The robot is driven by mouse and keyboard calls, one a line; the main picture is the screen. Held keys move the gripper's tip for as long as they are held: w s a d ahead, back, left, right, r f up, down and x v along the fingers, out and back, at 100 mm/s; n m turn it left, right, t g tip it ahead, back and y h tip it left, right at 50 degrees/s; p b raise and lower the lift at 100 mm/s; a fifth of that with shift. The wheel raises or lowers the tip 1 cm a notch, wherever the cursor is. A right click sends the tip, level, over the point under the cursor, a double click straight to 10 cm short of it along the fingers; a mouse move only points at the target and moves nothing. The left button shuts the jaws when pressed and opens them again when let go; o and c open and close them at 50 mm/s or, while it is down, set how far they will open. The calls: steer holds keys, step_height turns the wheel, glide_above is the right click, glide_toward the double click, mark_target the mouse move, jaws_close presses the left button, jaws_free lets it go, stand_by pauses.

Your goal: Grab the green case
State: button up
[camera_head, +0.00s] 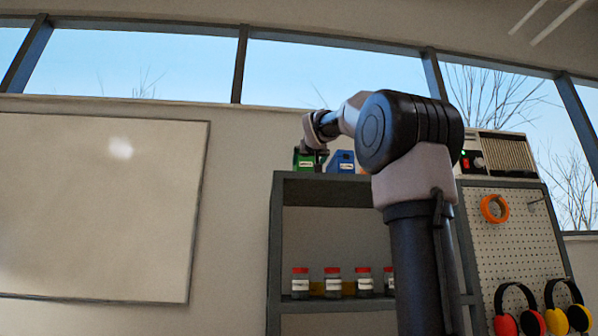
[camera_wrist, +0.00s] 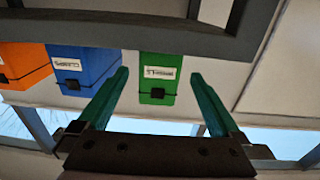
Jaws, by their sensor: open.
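The green case (camera_head: 301,160) stands on top of the grey shelf unit, partly hidden by my gripper (camera_head: 315,150) in the head view. In the wrist view, which is upside down, the green case (camera_wrist: 158,92) shows a white label and a dark latch on its front. My gripper (camera_wrist: 159,73) is open, with one teal finger on each side of the green case in the picture. There are gaps between the case and both fingers. I cannot tell how far the fingertips reach along it.
A blue case (camera_wrist: 88,75) and an orange case (camera_wrist: 22,66) stand beside the green one. The shelf unit (camera_head: 274,230) holds several red-lidded jars (camera_head: 333,284) lower down. A pegboard (camera_head: 520,240) with ear defenders and a beige device (camera_head: 500,153) are at the right.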

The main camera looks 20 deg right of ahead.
mark_target(306, 167)
steer(key=shift+x, duration=3.1)
steer(key=shift+a, duration=0.1)
jaws_close()
steer(key=shift+r, duration=0.1)
step_height(306, 167, up, 9)
steer(key=shift+w+f, duration=0.1)
steer(key=shift+r, duration=0.4)
